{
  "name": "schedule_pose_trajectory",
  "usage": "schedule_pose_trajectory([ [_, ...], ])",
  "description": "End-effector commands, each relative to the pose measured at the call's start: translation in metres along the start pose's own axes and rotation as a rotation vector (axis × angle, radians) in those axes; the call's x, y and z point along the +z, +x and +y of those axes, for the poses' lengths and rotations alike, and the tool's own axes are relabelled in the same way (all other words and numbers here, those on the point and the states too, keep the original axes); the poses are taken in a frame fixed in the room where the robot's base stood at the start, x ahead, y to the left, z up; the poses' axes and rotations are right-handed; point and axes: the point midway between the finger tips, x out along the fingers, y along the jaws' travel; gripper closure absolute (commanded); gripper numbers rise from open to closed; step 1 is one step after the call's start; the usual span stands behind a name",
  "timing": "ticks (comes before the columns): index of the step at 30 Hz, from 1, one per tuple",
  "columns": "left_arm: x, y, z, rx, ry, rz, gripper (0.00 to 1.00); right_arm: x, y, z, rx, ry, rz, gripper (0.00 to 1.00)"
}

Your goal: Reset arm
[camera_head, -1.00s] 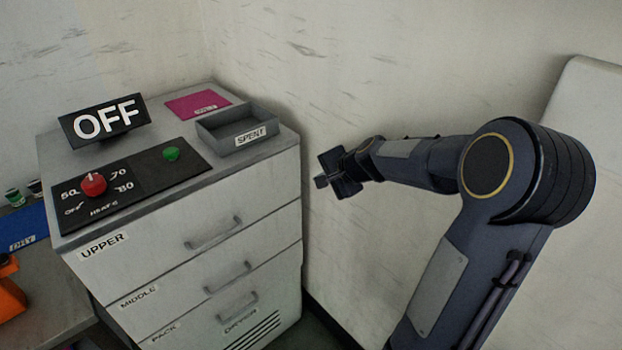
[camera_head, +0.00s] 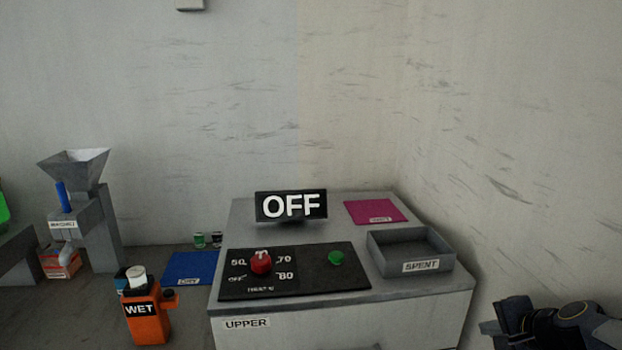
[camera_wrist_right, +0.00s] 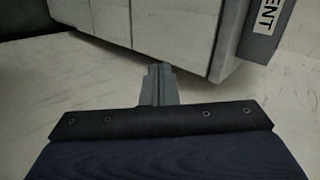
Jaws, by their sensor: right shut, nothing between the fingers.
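My right gripper (camera_head: 492,332) shows at the lower right edge of the head view, beside the right side of the drawer cabinet (camera_head: 340,322) and apart from it. In the right wrist view its fingers (camera_wrist_right: 158,84) are together, with nothing between them. The cabinet front also shows in the right wrist view (camera_wrist_right: 170,30), beyond the fingertips. Most of my right arm is cut off by the frame. My left gripper is not in view.
On the cabinet stand an OFF display (camera_head: 291,206), a panel with a red knob (camera_head: 261,262) and green button (camera_head: 336,258), a magenta mat (camera_head: 375,211) and an empty SPENT tray (camera_head: 412,252). An orange WET container (camera_head: 147,315), blue mat (camera_head: 190,268) and grey hopper machine (camera_head: 92,215) stand left.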

Motion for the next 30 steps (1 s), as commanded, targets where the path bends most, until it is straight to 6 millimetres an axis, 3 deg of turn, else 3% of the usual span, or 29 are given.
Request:
schedule_pose_trajectory([
  [6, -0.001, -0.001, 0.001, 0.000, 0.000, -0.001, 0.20, 0.052, -0.032, 0.000, 0.002, -0.183, -0.081, 1.00],
  [11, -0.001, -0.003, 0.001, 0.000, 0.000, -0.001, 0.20, 0.105, -0.066, 0.013, 0.008, -0.391, -0.163, 1.00],
  [14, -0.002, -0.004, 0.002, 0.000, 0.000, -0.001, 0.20, 0.146, -0.093, 0.035, 0.018, -0.576, -0.224, 1.00],
  [18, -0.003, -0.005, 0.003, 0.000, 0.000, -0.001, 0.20, 0.196, -0.126, 0.083, 0.043, -0.855, -0.304, 1.00],
  [21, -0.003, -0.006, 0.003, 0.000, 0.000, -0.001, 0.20, 0.213, -0.138, 0.110, 0.062, -0.989, -0.337, 1.00],
  [24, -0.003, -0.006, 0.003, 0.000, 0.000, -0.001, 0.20, 0.221, -0.142, 0.126, 0.074, -1.061, -0.353, 1.00],
  [30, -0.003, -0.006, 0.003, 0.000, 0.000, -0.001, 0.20, 0.223, -0.144, 0.131, 0.081, -1.084, -0.358, 1.00],
])
